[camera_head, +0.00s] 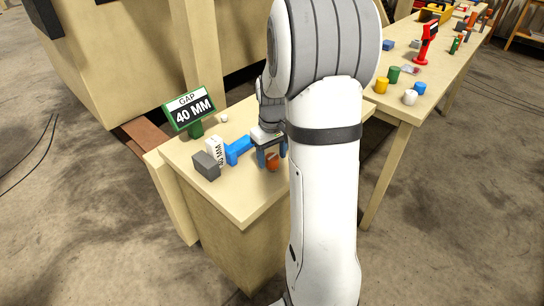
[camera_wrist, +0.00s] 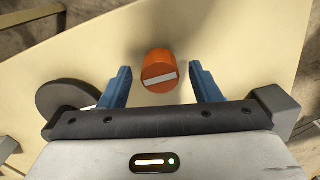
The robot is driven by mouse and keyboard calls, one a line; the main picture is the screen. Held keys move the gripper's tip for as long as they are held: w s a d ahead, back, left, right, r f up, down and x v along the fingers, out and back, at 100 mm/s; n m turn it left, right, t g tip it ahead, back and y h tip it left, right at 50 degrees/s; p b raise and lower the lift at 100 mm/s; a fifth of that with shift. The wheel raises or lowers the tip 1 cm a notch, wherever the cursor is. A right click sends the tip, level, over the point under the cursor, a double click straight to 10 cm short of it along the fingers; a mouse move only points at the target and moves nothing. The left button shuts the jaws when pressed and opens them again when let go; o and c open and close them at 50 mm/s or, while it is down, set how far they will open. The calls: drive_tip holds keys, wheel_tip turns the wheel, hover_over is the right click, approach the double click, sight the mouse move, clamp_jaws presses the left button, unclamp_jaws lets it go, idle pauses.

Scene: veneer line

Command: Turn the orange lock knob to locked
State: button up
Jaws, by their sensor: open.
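The orange lock knob (camera_head: 272,161) sits near the right part of the small wooden bench, partly behind my gripper's fingers in the head view. In the wrist view the orange knob (camera_wrist: 158,72) is a short cylinder with a white bar across its face, the bar tilted slightly up to the right. My gripper (camera_wrist: 160,85) is open, with a blue finger on each side of the knob and a gap on both sides. In the head view my gripper (camera_head: 270,155) is low over the bench at the knob.
A blue piece (camera_head: 238,149), a white block marked 40 MM (camera_head: 214,152) and a grey block (camera_head: 206,166) stand left of my gripper. A green sign (camera_head: 190,110) reads GAP 40 MM. A longer table (camera_head: 405,104) with several small objects is at right. The bench's front is clear.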

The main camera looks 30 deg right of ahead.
drive_tip(key=shift+f, duration=0.5)
drive_tip(key=shift+c, duration=0.3)
drive_tip(key=c, duration=0.9)
